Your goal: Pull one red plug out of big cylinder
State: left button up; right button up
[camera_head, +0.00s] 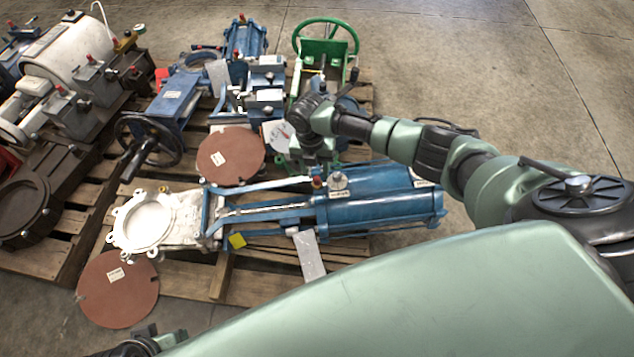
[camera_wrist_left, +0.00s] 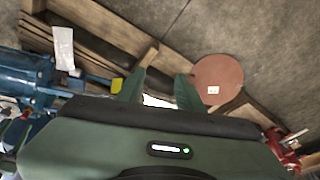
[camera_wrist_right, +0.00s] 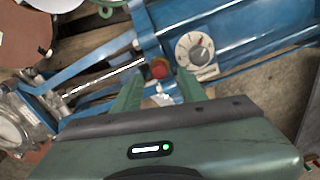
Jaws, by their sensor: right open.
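The big blue cylinder (camera_head: 375,208) lies on a pallet, right of centre in the head view; its blue body also crosses the right wrist view (camera_wrist_right: 250,40). A small red plug (camera_head: 317,182) sits at the cylinder's rod end; it shows clearly in the right wrist view (camera_wrist_right: 160,68). My right gripper (camera_wrist_right: 158,88) is open, with the plug in line with the gap between its fingertips. Nothing is visibly held, and contact cannot be told. My left gripper (camera_wrist_left: 160,82) is open near the pallet's front edge; its arm shows only partly in the head view.
A white valve body (camera_head: 148,222) and brown discs (camera_head: 117,288) lie left of the cylinder. A green handwheel frame (camera_head: 325,40) and blue valves stand behind. Bare floor (camera_head: 470,60) is clear at upper right.

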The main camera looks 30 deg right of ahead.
aim_at(316, 178)
notch_tip(316, 178, down, 2)
jog(key=shift+f+b, duration=0.1)
jog(key=shift+b, duration=0.35)
jog(key=shift+f+b, duration=0.3)
jog(key=shift+f, duration=0.15)
pick_arm(q)
jog(key=shift+s+a+r, duration=0.1)
jog(key=shift+s+r, duration=0.15)
jog(key=shift+s, duration=0.15)
pick_arm(e)
jog(key=shift+d+f, duration=0.1)
jog(key=shift+f, duration=0.25)
pick_arm(q)
jog(key=shift+r, duration=0.3)
pick_arm(e)
grip_shut()
jog(key=shift+r, duration=0.1)
dwell(1.2)
